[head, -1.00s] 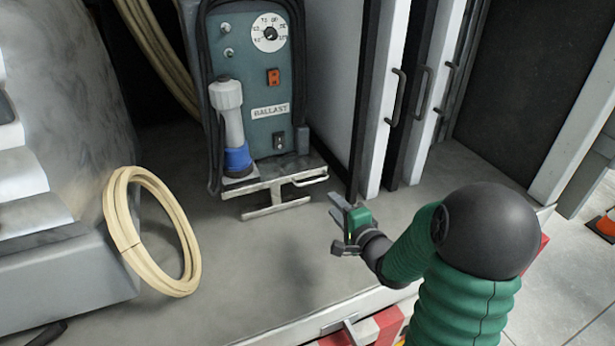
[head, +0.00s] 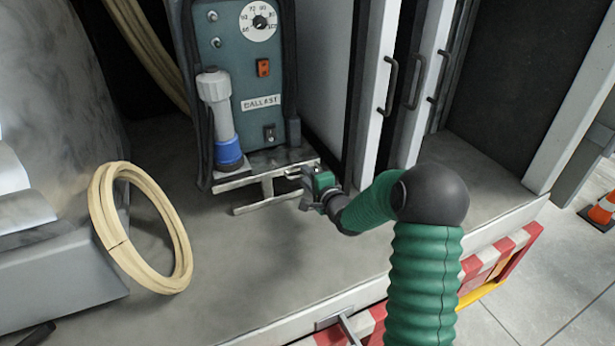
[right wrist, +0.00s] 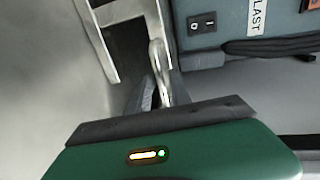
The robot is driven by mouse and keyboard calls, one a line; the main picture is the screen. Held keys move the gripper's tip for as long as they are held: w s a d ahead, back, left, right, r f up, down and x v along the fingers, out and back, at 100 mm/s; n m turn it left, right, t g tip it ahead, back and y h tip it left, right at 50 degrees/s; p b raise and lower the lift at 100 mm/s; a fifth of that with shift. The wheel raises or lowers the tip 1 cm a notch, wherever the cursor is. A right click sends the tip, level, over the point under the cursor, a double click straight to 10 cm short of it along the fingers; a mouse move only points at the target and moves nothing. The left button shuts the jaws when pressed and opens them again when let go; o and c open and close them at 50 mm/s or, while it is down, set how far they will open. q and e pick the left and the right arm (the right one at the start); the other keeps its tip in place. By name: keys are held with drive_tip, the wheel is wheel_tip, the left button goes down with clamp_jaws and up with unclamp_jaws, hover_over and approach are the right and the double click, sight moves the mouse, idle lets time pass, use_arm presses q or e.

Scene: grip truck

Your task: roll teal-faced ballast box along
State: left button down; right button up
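The ballast box (head: 236,70) is a dark upright case with a teal face, a dial, switches and a BALLAST label. It stands on the grey truck floor on a low metal frame (head: 268,187) with a handle at its right end. Its teal face also shows at the top of the right wrist view (right wrist: 205,45). My right gripper (head: 302,187) is at the handle end of the frame, its fingers apart. In the right wrist view the pale handle bar (right wrist: 158,70) is close by the fingers; whether they touch it is unclear. My left gripper is out of view.
A coil of cream hose (head: 140,228) stands on the floor at the left. A grey-and-blue nozzle (head: 219,118) is on the box's front. Cabinet doors with handles (head: 388,90) are at the right. The floor before the frame is clear up to the striped edge.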

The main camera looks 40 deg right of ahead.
drive_tip(key=shift+d+f, duration=0.1)
drive_tip(key=shift+d, duration=0.05)
clamp_jaws()
